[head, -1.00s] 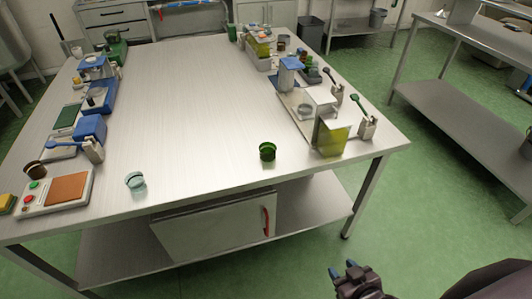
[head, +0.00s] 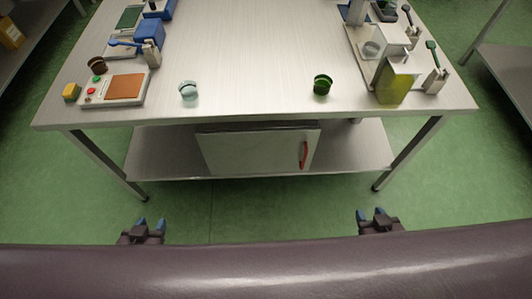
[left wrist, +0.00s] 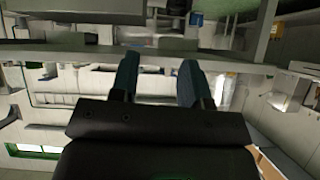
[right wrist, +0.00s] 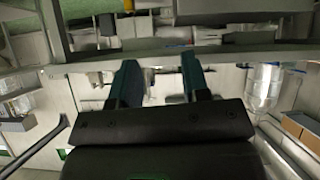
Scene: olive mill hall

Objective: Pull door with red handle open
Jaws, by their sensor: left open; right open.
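The door (head: 250,152) is a pale grey panel on a cabinet under the steel table, and it looks shut. Its red handle (head: 304,154) stands upright near the door's right edge. My left gripper (head: 150,224) is open and empty, low in front of the table and left of the door. My right gripper (head: 372,214) is open and empty, in front of the table and right of the handle. Both are well apart from the door. The open fingers also show in the left wrist view (left wrist: 156,80) and the right wrist view (right wrist: 160,80).
The steel table (head: 250,100) stands over the cabinet, with a lower shelf (head: 350,150) and legs at both sides. A light blue cup (head: 188,91) and a green cup (head: 322,85) stand near its front edge. The green floor (head: 260,215) before it is clear.

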